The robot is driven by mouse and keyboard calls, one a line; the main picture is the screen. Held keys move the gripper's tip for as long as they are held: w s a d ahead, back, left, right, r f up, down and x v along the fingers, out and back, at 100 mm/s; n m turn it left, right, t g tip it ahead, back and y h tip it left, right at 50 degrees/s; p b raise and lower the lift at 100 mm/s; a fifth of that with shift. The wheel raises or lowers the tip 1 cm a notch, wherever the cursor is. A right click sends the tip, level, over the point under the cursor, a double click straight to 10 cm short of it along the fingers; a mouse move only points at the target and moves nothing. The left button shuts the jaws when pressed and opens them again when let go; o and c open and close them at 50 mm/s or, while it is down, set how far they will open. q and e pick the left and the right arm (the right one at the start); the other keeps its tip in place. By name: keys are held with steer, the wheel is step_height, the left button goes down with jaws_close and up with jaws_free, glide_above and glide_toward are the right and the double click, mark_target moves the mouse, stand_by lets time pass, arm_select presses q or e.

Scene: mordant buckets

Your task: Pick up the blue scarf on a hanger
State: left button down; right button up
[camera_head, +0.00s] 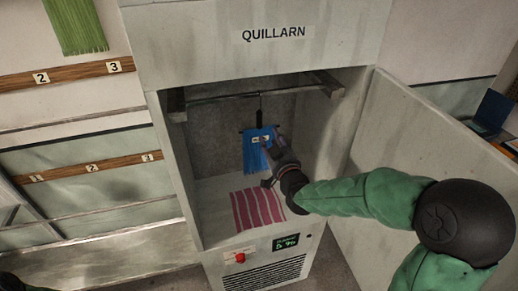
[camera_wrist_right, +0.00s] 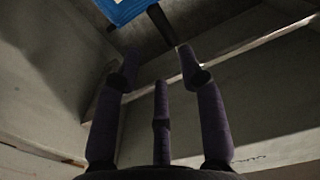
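The blue scarf (camera_head: 254,158) hangs on a dark hanger (camera_head: 259,117) from the rail inside the open cabinet, with a small white label on it. My right gripper (camera_head: 271,152) is inside the cabinet, just right of the scarf and partly in front of it. In the right wrist view, its purple-grey fingers (camera_wrist_right: 160,72) are spread with nothing between them. The lower part of the blue scarf (camera_wrist_right: 128,8) and a dark bar, probably of the hanger, show beyond the fingertips at the top. I cannot tell whether any finger touches the scarf. My left gripper is not in view.
The cabinet (camera_head: 220,62) is labelled QUILLARN; its door (camera_head: 425,145) stands open at the right, beside my arm. A pink striped cloth (camera_head: 257,208) lies on the cabinet floor. A green scarf (camera_head: 76,26) hangs above numbered wooden rails (camera_head: 65,78) at the left.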

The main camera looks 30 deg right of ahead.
steer(key=p+x, duration=0.2)
steer(key=x, duration=0.7)
steer(key=shift+w, duration=0.4)
steer(key=shift+f, duration=0.15)
jaws_close()
